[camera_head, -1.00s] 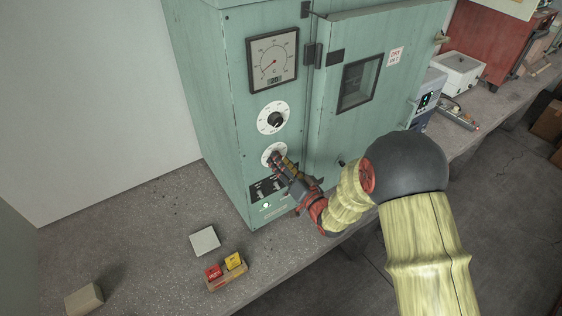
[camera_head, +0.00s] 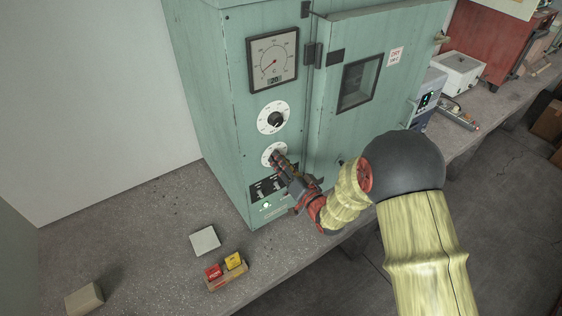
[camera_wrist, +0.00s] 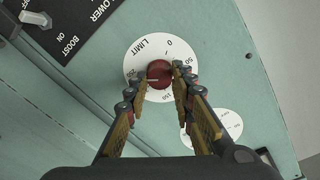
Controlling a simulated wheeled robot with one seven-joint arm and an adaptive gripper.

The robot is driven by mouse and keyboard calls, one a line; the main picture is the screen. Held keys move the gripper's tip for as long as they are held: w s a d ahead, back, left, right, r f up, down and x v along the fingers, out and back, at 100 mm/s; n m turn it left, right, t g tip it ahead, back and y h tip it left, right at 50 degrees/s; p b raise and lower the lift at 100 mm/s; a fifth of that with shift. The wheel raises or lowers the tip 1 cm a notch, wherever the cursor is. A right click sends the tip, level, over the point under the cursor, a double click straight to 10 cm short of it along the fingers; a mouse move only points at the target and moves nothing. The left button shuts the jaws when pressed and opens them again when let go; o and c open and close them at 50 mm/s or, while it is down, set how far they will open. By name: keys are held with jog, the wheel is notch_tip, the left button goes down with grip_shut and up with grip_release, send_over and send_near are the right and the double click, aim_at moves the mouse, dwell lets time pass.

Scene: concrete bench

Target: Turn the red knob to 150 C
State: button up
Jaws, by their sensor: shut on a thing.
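The red knob (camera_wrist: 159,72) sits at the centre of a white dial marked LIMIT (camera_wrist: 143,53) in the wrist view. The marks 0, 50, 150 and 250 are readable; my fingers cover parts of the scale. A pale line on the knob appears to point left, near the 250 side; its exact reading is unclear. My gripper (camera_wrist: 158,83) is shut on the knob, one finger on each side. In the head view my gripper (camera_head: 281,162) reaches the lower dial (camera_head: 269,150) on the green oven (camera_head: 228,110), hiding most of the knob.
A second white dial with a black knob (camera_head: 275,120) is just above, and a gauge (camera_head: 272,61) above that. A switch panel (camera_head: 258,189) lies below the lower dial.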

grip_shut()
jog(key=shift+f+b, duration=0.1)
jog(key=shift+b, duration=0.25)
jog(key=shift+f+n+y+b, duration=0.1)
jog(key=shift+n+y+b, duration=0.25)
jog(key=shift+n+b, duration=5.55)
jog(key=shift+f+n+y+b, duration=0.1)
jog(key=shift+n+y+b, duration=0.25)
jog(key=shift+n+b, duration=5.5)
jog(key=m+b, duration=0.3)
jog(key=o, duration=0.9)
grip_release()
jog(key=shift+a+r, duration=0.1)
jog(key=shift+o, duration=0.4)
